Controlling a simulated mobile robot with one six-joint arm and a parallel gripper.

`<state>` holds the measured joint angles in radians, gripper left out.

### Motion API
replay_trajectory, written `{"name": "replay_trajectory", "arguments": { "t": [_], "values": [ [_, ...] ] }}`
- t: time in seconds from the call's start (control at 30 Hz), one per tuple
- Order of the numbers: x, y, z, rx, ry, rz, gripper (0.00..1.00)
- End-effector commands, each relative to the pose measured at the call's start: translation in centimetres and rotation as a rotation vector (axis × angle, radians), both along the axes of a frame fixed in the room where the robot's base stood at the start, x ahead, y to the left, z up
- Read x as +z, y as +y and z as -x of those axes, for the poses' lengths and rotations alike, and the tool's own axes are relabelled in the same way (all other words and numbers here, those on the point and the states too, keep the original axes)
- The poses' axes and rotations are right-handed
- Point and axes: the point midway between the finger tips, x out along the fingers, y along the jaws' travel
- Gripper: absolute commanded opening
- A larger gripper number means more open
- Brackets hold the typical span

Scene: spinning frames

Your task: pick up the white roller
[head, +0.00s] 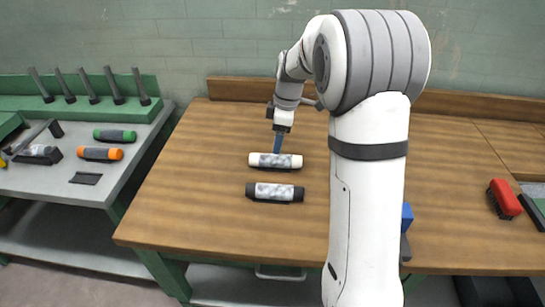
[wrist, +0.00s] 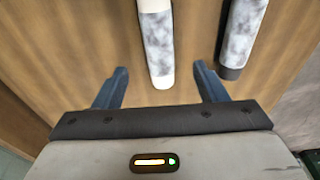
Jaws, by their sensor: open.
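The white roller (head: 262,159) lies on the wooden table, with a grey mottled sleeve around its middle and white ends. In the wrist view the white roller (wrist: 158,42) comes down from the top edge, and its near end shows between my gripper's two blue fingers. My gripper (head: 279,146) is open and empty, pointing down just behind the roller in the head view. In the wrist view my gripper (wrist: 161,70) has clear space on both sides of the roller. How high the fingertips are is hard to tell.
A similar roller with black ends (head: 275,192) lies parallel in front of the white one; it shows right of it in the wrist view (wrist: 243,32). A red brush (head: 505,199) is far right. A grey side table (head: 55,182) at left holds green and orange rollers.

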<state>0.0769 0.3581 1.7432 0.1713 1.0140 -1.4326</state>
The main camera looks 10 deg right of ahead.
Motion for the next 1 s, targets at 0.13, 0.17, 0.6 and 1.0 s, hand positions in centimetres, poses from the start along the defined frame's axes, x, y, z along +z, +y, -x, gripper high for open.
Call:
{"name": "replay_trajectory", "arguments": {
  "t": [0.13,0.17,0.6,1.0],
  "values": [
    [-1.4,0.1,-0.4,0.022,0.001,-0.002,0.66],
    [-1.8,0.1,-0.4,0.022,0.002,-0.002,0.66],
    [-7.4,0.4,-0.4,0.018,0.002,-0.002,0.66],
    [-8.0,0.4,-0.5,0.016,-0.002,-0.001,0.58]
  ]
}}
